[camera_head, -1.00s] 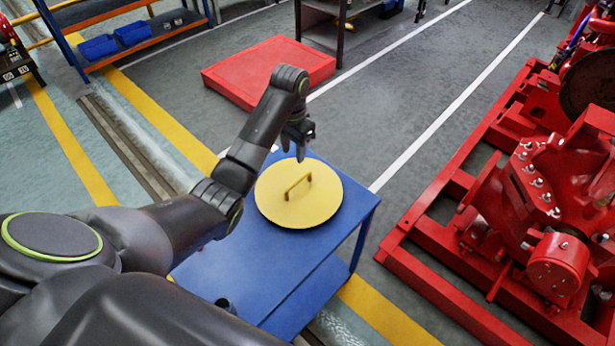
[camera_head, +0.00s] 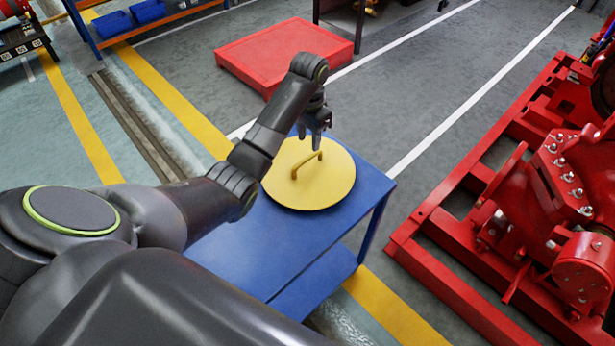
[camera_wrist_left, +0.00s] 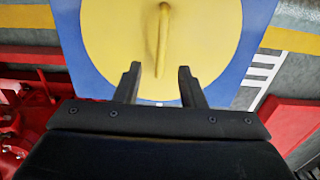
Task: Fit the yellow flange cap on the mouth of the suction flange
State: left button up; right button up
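The yellow flange cap (camera_head: 328,186) is a flat disc with an arched handle (camera_head: 295,171) on top, lying on a blue table (camera_head: 240,248). My left gripper (camera_head: 316,138) hangs over the far edge of the cap, pointing down. In the left wrist view the gripper's two fingers (camera_wrist_left: 160,72) are apart with nothing between them, and the handle (camera_wrist_left: 163,40) stands just beyond their tips, roughly in line with the gap. The red pumpset (camera_head: 560,190) is at the right; I cannot make out the suction flange mouth for certain. My right gripper is not in view.
A red platform (camera_head: 285,58) lies on the floor behind the table. Blue bins (camera_head: 130,16) sit on a shelf at the upper left. Clear grey floor (camera_head: 420,110) with white lines separates the table from the pumpset's red base frame (camera_head: 450,270).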

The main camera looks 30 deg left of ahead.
aim_at(308, 157)
pick_arm(q)
notch_tip(308, 157, down, 9)
jog(key=shift+s+a, duration=0.1)
jog(key=shift+a, duration=0.05)
dwell(0.4)
jog(key=shift+c, duration=0.5)
jog(key=shift+r, duration=0.1)
grip_shut()
